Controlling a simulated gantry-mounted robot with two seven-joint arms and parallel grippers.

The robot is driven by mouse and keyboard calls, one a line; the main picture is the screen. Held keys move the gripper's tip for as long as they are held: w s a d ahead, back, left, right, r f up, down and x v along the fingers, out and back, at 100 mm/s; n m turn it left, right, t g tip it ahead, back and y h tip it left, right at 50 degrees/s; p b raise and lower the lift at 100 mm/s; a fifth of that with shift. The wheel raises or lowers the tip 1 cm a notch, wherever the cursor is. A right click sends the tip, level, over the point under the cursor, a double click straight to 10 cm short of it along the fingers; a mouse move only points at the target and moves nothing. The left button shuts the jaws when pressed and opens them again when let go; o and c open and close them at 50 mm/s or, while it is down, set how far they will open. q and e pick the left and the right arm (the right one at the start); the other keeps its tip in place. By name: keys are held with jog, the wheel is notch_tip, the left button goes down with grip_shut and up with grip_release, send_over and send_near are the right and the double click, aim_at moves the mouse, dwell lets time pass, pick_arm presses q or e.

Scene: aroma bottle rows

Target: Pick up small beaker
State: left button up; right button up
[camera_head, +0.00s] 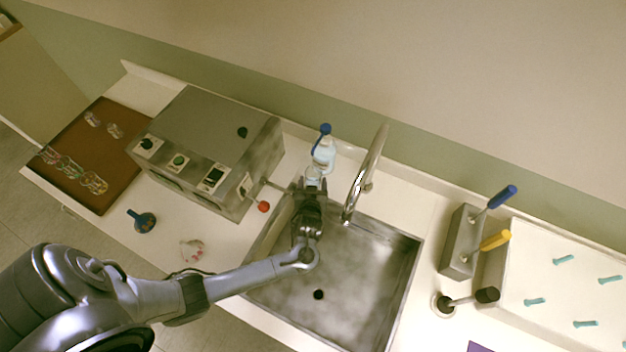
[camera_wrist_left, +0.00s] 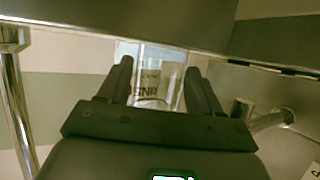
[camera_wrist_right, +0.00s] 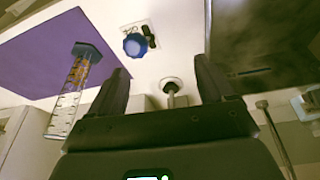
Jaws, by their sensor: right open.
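A small clear glass beaker (camera_head: 313,174) stands on the counter behind the sink, in front of a wash bottle (camera_head: 323,156) with a blue top. My left gripper (camera_head: 312,188) is right at the beaker. In the left wrist view the clear glass (camera_wrist_left: 160,88) lies between its two fingers, with dark lettering showing on or through it. I cannot tell whether the fingers touch the glass. My right gripper (camera_wrist_right: 163,75) shows only in the right wrist view, with fingers apart and nothing between them.
A steel sink (camera_head: 340,290) lies below my left arm, with a tall faucet (camera_head: 366,175) close right of the gripper. A grey instrument box (camera_head: 215,140) with a red-knobbed lever (camera_head: 263,206) stands left. A graduated cylinder (camera_wrist_right: 72,90) shows on a purple mat (camera_wrist_right: 45,55).

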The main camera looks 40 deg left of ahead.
pick_arm(q)
jog(key=c, duration=0.8)
jog(key=shift+r, duration=0.15)
